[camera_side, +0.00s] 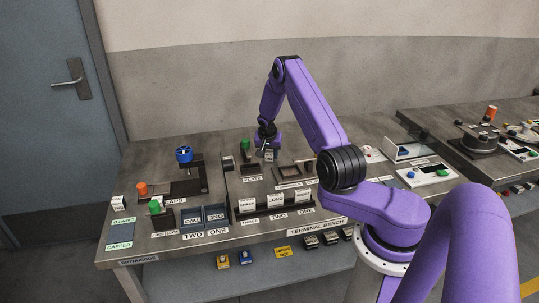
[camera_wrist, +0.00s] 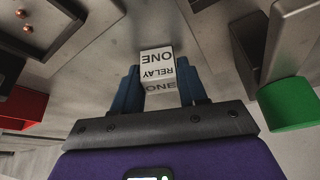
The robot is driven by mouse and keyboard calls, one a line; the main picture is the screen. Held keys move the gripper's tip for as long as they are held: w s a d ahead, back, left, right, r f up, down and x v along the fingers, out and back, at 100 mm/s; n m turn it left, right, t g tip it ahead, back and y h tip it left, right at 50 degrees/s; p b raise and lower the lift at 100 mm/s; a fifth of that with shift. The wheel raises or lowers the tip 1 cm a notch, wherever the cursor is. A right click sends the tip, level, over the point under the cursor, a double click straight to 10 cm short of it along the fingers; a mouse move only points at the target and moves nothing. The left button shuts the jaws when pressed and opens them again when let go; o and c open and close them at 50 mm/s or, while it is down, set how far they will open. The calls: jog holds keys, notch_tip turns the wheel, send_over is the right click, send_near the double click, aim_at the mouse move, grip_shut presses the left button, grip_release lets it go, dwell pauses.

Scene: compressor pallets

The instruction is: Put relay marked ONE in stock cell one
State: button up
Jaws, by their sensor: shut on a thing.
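My gripper (camera_side: 267,145) is at the back middle of the bench. Its blue fingers (camera_wrist: 160,88) are shut on a white block marked RELAY ONE (camera_wrist: 158,64), which reads upside down in the wrist view. In the side view the relay (camera_side: 269,156) shows small below the fingers; I cannot tell whether it touches the bench. Two dark blue trays (camera_side: 215,212) stand at the bench's front left, with labels TWO and ONE before them. A black rack (camera_side: 270,211) at the front middle holds white blocks, with labels including TWO and ONE. Which is stock cell one is unclear.
A green part (camera_wrist: 289,103) stands close beside my gripper, also in the side view (camera_side: 245,146). A black stand with a blue knob (camera_side: 184,154) is on the left. A square dark frame (camera_side: 289,173) lies right of the gripper. Bare bench (camera_side: 150,243) shows at the front left.

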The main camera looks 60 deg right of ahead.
aim_at(270, 152)
jog(key=shift+r, duration=0.55)
notch_tip(270, 152, up, 2)
jog(key=shift+r, duration=0.2)
jog(key=s+a+r, duration=0.8)
jog(key=s+r, duration=0.1)
jog(key=s, duration=0.2)
jog(key=w+a+r+m+g, duration=0.2)
jog(key=w+a+r+m, duration=0.5)
jog(key=w+a, duration=0.15)
jog(key=w+a+r+m+g, duration=0.1)
jog(key=a+r+m+g, duration=0.4)
jog(key=a, duration=1.4)
notch_tip(270, 152, down, 24)
jog(key=shift+r+m+t+y, duration=0.1)
jog(key=shift+m+t+y, duration=0.3)
jog(key=shift+m+t, duration=0.5)
